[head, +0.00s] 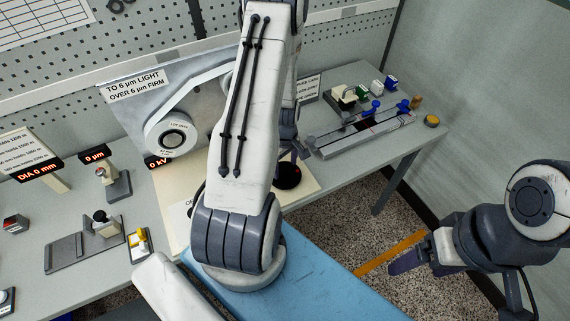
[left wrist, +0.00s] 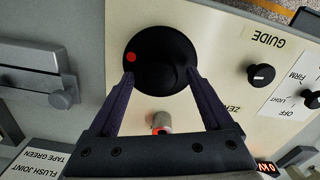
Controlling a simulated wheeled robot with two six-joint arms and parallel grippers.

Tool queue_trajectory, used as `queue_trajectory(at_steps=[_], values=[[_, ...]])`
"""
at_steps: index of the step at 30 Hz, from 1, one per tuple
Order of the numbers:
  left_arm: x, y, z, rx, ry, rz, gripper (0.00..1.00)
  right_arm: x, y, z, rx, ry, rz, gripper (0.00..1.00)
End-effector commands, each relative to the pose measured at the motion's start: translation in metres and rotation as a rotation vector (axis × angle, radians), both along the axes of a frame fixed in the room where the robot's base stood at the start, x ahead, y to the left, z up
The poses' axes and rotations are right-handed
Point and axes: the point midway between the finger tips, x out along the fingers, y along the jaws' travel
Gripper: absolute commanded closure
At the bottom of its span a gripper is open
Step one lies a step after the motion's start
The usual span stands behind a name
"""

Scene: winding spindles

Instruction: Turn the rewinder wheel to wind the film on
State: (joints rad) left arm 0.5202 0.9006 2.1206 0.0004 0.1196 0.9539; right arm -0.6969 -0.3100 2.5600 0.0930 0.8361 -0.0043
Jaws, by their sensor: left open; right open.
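The black rewinder wheel (left wrist: 160,58) with a red dot lies on the cream panel (left wrist: 225,75). My left gripper (left wrist: 160,76) is open, with one fingertip at each side of the wheel's near rim; I cannot tell whether they touch it. In the head view the wheel (head: 289,178) is partly hidden by my left arm, and my left gripper (head: 292,153) shows above it. The white film roll (head: 172,139) is on the upright grey plate (head: 130,108), with film running up to the right. My right gripper (head: 408,262) is open and empty, off the bench at the right.
A small black GUIDE knob (left wrist: 261,75) is beside the wheel. A grey splicing rail (head: 365,137) and a yellow button (head: 432,120) are on the bench's right side. Stands with red displays (head: 93,155) are at the left. The floor is clear beneath my right gripper.

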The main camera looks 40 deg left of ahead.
Motion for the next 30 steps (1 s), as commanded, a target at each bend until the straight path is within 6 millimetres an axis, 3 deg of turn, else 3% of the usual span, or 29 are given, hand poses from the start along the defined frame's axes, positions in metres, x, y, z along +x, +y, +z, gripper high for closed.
queue_trajectory(at_steps=[1, 2, 8, 20, 30], values=[[0.0, 0.0, 0.0, 0.0, 0.0, 0.0, 0.16, 0.0, 0.0, 0.0, 0.0, 0.0, 0.0, 0.21], [0.0, 0.0, 0.0, 0.0, 0.0, 0.0, 0.23, 0.0, 0.0, 0.0, 0.0, 0.0, 0.0, 0.21], [0.0, 0.0, 0.0, 0.0, 0.0, 0.0, 1.0, 0.0, 0.0, 0.0, 0.0, 0.0, 0.0, 0.21], [0.0, 0.0, 0.0, 0.0, 0.0, -0.073, 1.0, 0.0, 0.0, -0.004, 0.0, 0.0, -0.001, 0.21], [0.0, 0.0, -0.001, 0.0, 0.0, -0.336, 1.0, 0.0, 0.0, -0.015, 0.0, 0.0, -0.003, 0.21]])
